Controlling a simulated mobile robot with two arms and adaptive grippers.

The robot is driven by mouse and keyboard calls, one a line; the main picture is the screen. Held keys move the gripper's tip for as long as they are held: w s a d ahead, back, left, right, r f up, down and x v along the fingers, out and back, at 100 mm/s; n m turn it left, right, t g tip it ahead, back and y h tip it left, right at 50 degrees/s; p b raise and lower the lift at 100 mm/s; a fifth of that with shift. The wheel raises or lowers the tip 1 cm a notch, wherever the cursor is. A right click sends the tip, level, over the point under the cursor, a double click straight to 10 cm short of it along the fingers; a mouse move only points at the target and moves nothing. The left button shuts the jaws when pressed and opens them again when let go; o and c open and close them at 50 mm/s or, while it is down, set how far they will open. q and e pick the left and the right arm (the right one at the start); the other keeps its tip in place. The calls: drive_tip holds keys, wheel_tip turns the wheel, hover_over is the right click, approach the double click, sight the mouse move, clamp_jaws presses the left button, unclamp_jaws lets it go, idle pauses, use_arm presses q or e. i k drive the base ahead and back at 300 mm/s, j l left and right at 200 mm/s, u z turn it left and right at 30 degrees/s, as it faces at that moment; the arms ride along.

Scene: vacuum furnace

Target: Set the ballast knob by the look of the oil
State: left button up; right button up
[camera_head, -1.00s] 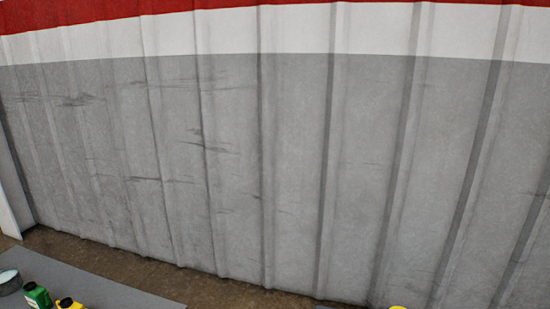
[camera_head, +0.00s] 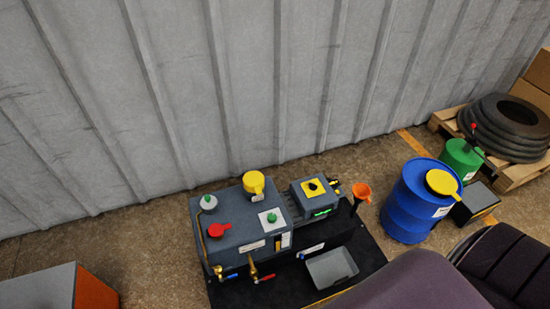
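A dark grey pump unit (camera_head: 238,243) stands on a black mat on the floor, at lower centre in the head view. Which is the ballast knob, I cannot tell. A small pale window (camera_head: 286,240) is on the front; any oil look is too small to judge. Neither gripper is in view.
A grey tray (camera_head: 332,267) lies before the unit, an orange funnel (camera_head: 361,191) to its right. Further right are a blue drum (camera_head: 407,207), a green can (camera_head: 461,159) and black rings on a pallet (camera_head: 508,125). A grey-and-orange box (camera_head: 94,290) is at lower left.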

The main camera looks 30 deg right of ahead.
sight(273, 218)
drive_tip(key=z, duration=0.85)
